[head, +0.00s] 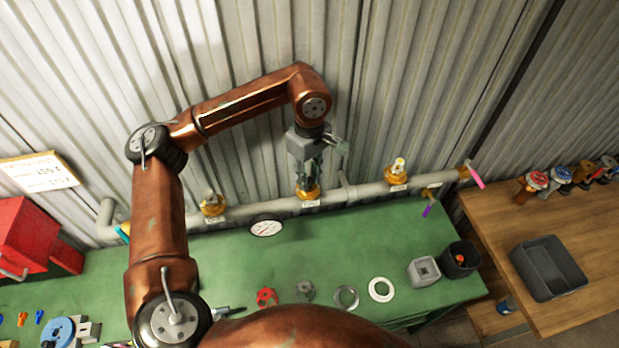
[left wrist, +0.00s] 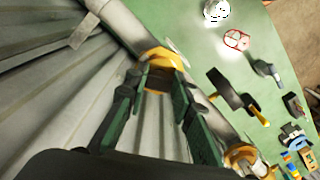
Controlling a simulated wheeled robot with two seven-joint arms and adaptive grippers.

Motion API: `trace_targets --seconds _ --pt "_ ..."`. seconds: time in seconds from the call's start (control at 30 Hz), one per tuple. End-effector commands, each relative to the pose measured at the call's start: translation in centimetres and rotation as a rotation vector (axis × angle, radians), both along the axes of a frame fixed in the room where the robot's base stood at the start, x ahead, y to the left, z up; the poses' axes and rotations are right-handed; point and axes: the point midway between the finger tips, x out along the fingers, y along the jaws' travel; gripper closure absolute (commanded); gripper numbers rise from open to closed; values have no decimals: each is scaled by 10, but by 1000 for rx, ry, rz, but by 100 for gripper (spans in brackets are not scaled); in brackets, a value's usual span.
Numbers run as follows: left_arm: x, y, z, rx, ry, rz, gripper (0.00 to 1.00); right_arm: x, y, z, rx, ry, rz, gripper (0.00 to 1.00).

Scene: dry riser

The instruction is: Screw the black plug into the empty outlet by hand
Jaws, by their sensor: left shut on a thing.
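My left gripper (head: 309,178) points down at the middle brass outlet (head: 308,193) on the grey wall pipe. In the left wrist view its two green-grey fingers (left wrist: 161,80) are shut on a small dark thing right at the yellow outlet rim (left wrist: 166,57). The dark thing seems to be the black plug (left wrist: 157,80), mostly hidden by the fingers. I cannot tell how deep it sits in the outlet or whether it is straight. My right gripper is not in view.
Brass outlets stand at left (head: 213,206) and right (head: 397,174) on the same pipe (head: 345,195). The green bench (head: 330,240) holds a round gauge (head: 266,227), several rings, and a black cup (head: 461,259). A wooden table with a dark tray (head: 548,267) stands at right.

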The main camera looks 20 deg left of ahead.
Motion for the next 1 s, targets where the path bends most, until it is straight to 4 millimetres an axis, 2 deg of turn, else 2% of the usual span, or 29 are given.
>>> trace_targets --seconds 0.2,0.57,0.83,0.87,1.0 --pt "0 0 1 0 -3 -44 100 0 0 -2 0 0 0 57" --pt "-1 2 0 0 -4 -466 100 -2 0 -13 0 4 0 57" --pt "-1 2 1 0 -4 -498 100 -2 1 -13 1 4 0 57" --pt "-1 2 1 0 -4 -498 77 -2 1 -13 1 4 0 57" --pt "-1 2 1 0 -3 -497 67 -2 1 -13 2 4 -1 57"
